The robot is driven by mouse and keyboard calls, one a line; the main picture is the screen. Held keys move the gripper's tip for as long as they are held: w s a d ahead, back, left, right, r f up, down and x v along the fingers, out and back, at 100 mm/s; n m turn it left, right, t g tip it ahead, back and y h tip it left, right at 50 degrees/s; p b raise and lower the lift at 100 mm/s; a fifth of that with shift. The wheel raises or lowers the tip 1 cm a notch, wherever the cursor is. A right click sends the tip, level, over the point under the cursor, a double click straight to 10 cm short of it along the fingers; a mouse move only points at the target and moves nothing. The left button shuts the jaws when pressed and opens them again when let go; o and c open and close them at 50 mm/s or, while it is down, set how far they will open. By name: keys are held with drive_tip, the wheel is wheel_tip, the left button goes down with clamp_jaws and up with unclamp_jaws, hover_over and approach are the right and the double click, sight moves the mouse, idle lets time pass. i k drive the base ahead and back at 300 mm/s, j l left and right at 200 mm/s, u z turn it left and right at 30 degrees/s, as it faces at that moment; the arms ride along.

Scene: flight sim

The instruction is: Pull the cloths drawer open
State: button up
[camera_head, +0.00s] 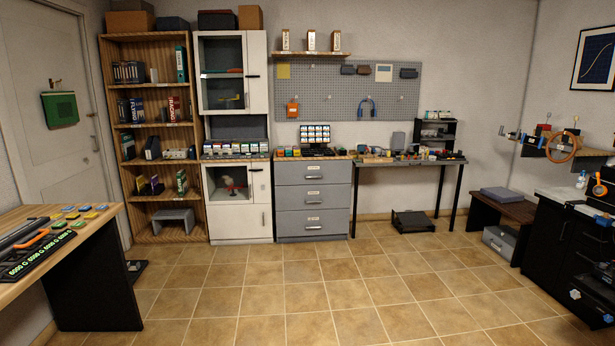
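A grey drawer unit (280,212) stands against the back wall, left of the middle of the picture. It has a top drawer (335,172), a middle drawer (335,196) and a bottom drawer (335,221). Each front has a small pale label and a bar handle. All three look shut, flush with the unit. The labels are too small to read, so I cannot tell which one is the cloths drawer. I cannot make out my gripper anywhere in this view.
Tiled floor (300,305) is clear in front of the drawers. A white cabinet (240,225) adjoins them on the left, a worktable (400,162) on the right. A wooden desk (100,218) stands at the near left. A black bench (555,245) with tools stands at the right.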

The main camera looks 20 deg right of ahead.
sight(297, 172)
drive_tip(key=i+z, duration=0.15)
drive_tip(key=z, duration=0.25)
drive_tip(key=i, duration=5.5)
drive_tip(key=i+l+u, duration=0.1)
drive_tip(key=i+u, duration=0.15)
drive_tip(key=i, duration=0.25)
drive_tip(key=i+l+u, duration=0.3)
drive_tip(key=i, duration=0.15)
drive_tip(key=i+j, duration=0.05)
